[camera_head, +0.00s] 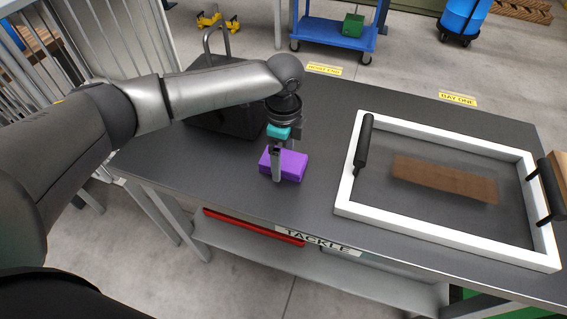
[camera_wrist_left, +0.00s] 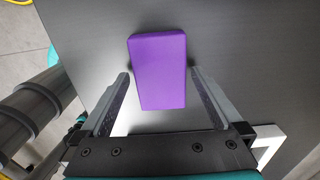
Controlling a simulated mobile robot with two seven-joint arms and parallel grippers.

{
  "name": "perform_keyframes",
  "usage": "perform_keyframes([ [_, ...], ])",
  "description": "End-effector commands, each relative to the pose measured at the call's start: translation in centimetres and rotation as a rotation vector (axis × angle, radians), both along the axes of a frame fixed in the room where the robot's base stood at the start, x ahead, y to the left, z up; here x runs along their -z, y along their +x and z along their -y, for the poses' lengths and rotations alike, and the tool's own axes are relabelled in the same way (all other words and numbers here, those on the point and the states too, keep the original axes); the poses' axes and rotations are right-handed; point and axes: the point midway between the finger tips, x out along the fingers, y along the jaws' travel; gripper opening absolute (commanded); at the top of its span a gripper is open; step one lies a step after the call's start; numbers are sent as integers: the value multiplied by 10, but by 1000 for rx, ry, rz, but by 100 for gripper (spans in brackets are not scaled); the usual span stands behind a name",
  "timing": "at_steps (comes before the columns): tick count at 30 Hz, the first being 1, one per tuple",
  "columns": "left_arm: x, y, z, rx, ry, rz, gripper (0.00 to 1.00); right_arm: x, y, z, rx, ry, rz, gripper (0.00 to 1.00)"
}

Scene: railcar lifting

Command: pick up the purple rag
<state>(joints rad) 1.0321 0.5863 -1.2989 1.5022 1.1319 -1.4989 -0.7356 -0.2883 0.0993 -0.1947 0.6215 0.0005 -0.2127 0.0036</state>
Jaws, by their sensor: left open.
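The purple rag (camera_head: 289,165) is a flat-sided purple block lying on the dark grey table near its front edge. In the left wrist view the rag (camera_wrist_left: 160,68) stands between and partly beyond the fingers. My left gripper (camera_head: 276,172) points down at the rag. In the left wrist view the left gripper (camera_wrist_left: 165,92) is open, with one finger on each side of the rag and a gap visible on both sides. My right gripper is not in view.
A white-framed tray (camera_head: 441,238) with black handles and a brown piece (camera_head: 445,179) inside takes up the table's right side. A dark box (camera_head: 226,118) with a handle stands behind my left arm. The grey table (camera_head: 325,130) is bare between the rag and tray.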

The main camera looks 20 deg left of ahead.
Motion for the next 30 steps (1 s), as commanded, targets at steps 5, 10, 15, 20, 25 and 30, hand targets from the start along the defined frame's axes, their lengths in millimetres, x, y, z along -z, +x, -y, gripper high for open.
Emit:
perform_keyframes([
  [5, -1, 0, 0, 0, 0, 0, 94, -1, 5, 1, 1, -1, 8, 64],
  [10, -1, 0, 0, 0, 0, 0, 75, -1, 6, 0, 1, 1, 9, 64],
  [15, -1, 0, 0, 0, 0, 0, 56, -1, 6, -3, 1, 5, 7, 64],
  [20, -1, 0, 0, 0, 0, 0, 38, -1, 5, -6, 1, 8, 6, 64],
  [25, -1, 0, 0, -1, 0, 0, 26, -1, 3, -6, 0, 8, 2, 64],
  [30, -2, 0, 0, -1, 0, 1, 26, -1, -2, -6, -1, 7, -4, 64],
])
